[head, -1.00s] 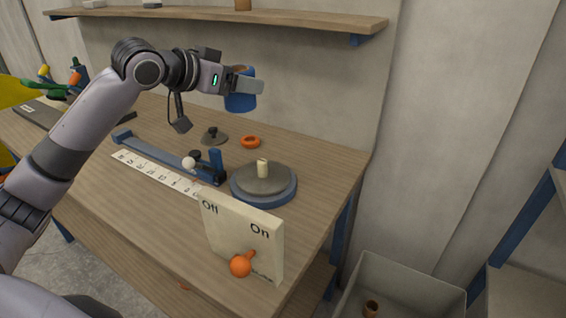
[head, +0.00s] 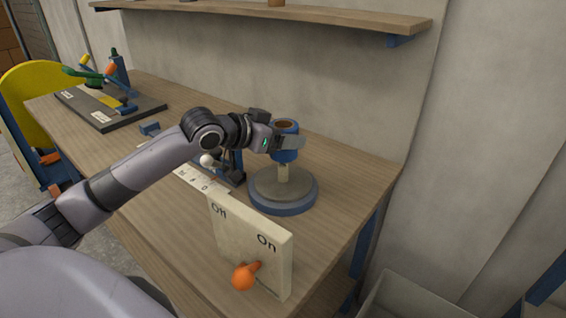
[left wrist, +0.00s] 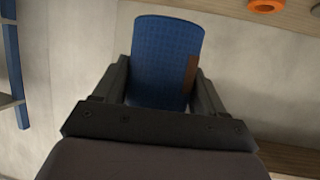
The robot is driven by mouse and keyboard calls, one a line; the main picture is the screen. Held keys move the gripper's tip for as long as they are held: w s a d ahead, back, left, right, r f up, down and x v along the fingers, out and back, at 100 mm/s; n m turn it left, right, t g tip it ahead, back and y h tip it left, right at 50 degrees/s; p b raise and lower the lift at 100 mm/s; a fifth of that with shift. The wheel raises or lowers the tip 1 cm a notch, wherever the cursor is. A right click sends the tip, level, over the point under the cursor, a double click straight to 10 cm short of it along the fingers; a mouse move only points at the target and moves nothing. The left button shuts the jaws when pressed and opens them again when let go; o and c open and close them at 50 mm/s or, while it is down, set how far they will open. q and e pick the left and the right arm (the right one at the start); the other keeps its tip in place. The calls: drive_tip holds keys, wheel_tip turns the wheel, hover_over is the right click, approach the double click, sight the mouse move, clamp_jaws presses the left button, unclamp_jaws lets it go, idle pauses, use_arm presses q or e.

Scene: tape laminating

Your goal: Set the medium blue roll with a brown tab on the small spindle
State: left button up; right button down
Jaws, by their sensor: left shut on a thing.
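The blue roll (head: 285,155) is upright with a brown inner core showing at its top. My left gripper (head: 287,142) is shut on it. In the left wrist view the roll (left wrist: 166,50) sits between the two fingers, and its brown tab (left wrist: 192,76) shows on its right side. A short cream spindle (head: 283,174) stands on a round grey plate with a blue base (head: 284,207). The roll is right over the spindle in the head view. I cannot tell whether the spindle's hidden top is inside the roll. My right gripper is not in view.
A cream Off/On panel (head: 244,240) with an orange lever (head: 245,275) stands in front of the spindle. A black board with tools (head: 110,105) lies at the far left. A shelf (head: 290,12) is on the wall above. An orange ring (left wrist: 267,5) shows in the wrist view.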

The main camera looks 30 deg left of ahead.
sight(283, 165)
use_arm(q)
drive_tip(key=shift+f, duration=3.35)
drive_tip(key=shift+f, duration=0.1)
drive_tip(key=o, duration=1.1)
drive_tip(key=shift+v, duration=6)
